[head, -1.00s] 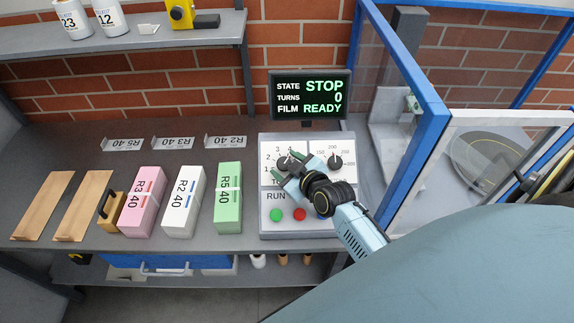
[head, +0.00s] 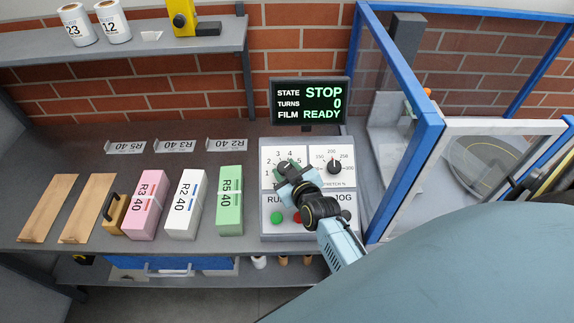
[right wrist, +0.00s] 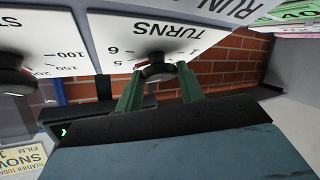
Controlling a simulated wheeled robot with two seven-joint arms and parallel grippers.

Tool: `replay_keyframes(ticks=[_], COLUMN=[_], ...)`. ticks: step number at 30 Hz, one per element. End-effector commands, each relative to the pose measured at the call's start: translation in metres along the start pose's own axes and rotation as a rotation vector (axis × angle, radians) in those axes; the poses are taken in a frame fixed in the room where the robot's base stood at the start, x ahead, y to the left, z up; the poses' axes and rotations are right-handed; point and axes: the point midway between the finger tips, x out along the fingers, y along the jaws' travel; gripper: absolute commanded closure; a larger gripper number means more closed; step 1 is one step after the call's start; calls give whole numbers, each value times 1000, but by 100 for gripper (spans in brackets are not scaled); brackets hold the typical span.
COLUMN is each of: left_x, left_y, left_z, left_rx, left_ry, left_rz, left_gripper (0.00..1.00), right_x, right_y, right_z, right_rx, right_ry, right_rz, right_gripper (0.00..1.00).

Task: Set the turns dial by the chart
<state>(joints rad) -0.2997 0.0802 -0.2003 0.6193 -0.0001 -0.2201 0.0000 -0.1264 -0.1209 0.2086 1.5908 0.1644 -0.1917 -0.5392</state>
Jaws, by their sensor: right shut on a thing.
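The turns dial (right wrist: 158,71) is a dark round knob on a white panel with numbers around it. In the right wrist view the two green fingers of my right gripper (right wrist: 160,88) stand on either side of it, shut on it. In the head view my right gripper (head: 288,170) covers most of the dial, so its pointer is hidden. The display (head: 310,101) reads STOP, turns 0, film READY. The chart cannot be made out for certain. My left gripper is not in view.
The stretch dial (head: 334,167) is right of the gripper. Green (head: 277,217) and red (head: 298,217) buttons sit below. Pink (head: 147,205), white (head: 186,204) and green (head: 230,200) bundles stand left of the control box. A blue-framed door (head: 424,140) stands at right.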

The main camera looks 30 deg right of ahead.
Motion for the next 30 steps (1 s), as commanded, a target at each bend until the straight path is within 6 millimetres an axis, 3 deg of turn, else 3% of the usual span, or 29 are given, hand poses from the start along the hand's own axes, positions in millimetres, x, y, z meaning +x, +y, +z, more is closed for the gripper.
replay_keyframes(ticks=[8, 20, 21, 24, 30], left_x=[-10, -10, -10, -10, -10], left_y=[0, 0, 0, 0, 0], left_z=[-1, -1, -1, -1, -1], left_rx=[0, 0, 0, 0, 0], left_ry=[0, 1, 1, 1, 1], left_rz=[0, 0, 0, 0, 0], left_gripper=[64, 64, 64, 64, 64], right_x=[0, 0, 0, 0, 0], right_y=[-2, -2, -2, -2, -2], right_z=[-2, 0, 0, 0, 0], right_rx=[121, 132, 132, 132, 132], right_ry=[2, 2, 2, 2, 1], right_rz=[120, 134, 134, 133, 133], right_gripper=[85, 85, 57, 44, 43])
